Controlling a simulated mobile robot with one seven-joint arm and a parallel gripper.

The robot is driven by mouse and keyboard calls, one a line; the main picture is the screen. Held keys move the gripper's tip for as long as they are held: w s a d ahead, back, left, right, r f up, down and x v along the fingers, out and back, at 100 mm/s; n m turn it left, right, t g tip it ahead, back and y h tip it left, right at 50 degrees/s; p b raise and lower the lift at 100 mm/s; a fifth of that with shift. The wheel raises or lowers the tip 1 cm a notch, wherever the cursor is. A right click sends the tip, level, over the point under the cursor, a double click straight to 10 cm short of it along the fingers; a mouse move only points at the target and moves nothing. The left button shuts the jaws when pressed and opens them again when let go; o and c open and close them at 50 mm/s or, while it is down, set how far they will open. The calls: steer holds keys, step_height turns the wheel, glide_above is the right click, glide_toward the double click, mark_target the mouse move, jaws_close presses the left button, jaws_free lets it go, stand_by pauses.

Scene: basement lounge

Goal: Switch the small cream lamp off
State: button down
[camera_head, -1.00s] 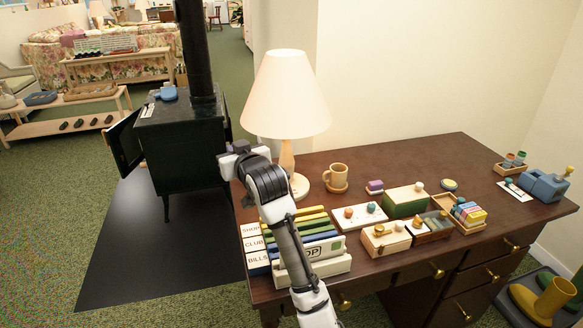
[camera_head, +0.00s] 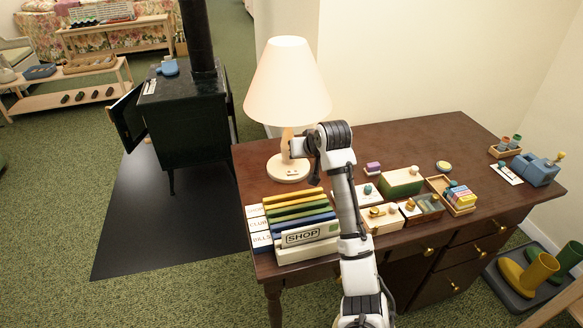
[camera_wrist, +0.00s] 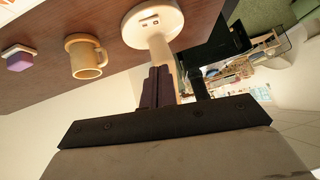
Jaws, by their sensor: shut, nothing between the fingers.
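The cream lamp (camera_head: 287,85) stands upright at the back left of the dark wooden desk. Its shade looks pale and bright; I cannot tell for sure if it is lit. Its round base (camera_head: 289,171) bears small dark marks, which also show on the base in the wrist view (camera_wrist: 150,22). My gripper (camera_head: 297,148) is at the lamp's stem, above the base. In the wrist view my gripper's fingers (camera_wrist: 158,86) are together and empty, pointing toward the stem and base. I cannot tell whether they touch the stem.
A file rack (camera_head: 300,232) with coloured folders stands in front of the lamp. Wooden boxes, including a green one (camera_head: 401,182), lie to the right. A mug (camera_wrist: 87,57) shows beside the base in the wrist view. A black stove (camera_head: 187,125) stands left of the desk.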

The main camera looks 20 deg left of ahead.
steer(key=p, duration=0.2)
glide_above(288, 171)
steer(key=s+d, duration=0.1)
steer(key=d, duration=0.1)
step_height(288, 171, down, 7)
steer(key=shift+r, duration=0.15)
step_height(288, 171, down, 2)
steer(key=shift+s+a+f+p, duration=0.15)
steer(key=shift+f+p, duration=0.1)
steer(key=shift+p, duration=0.25)
steer(key=shift+f, duration=0.7)
steer(key=shift+s+a+f, duration=0.2)
steer(key=shift+f, duration=0.2)
steer(key=shift+d+r, duration=0.1)
steer(key=shift+r, duration=0.05)
